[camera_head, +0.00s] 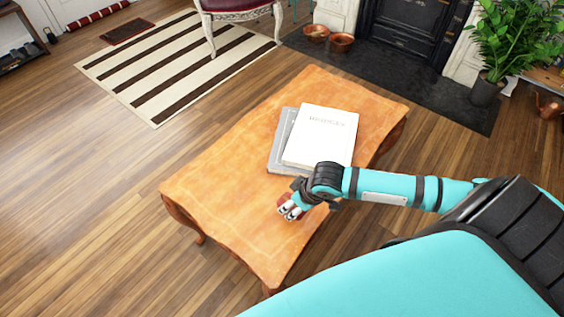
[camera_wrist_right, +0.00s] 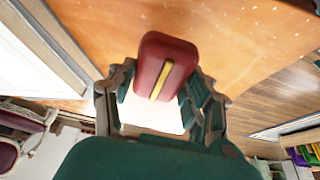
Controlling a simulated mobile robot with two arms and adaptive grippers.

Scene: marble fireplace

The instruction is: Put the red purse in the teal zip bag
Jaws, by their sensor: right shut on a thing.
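The red purse (camera_wrist_right: 152,58) is a small rounded dark red block with a yellow stripe down its near side. My right gripper (camera_wrist_right: 160,92) is shut on it, with a finger on each side. In the head view the right gripper (camera_head: 290,211) is over the near part of the orange wooden table (camera_head: 225,185), and only a bit of the purse's red shows beside the fingers. I cannot tell whether the purse touches the tabletop. I see no teal zip bag in either view. My left gripper is out of view.
A white book (camera_head: 322,138) lies on a grey book (camera_head: 277,155) on the table, just beyond my right gripper. The table's left part is bare. A striped rug (camera_head: 170,70), a chair (camera_head: 240,8), copper bowls (camera_head: 341,43) and a potted plant (camera_head: 500,45) are farther back.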

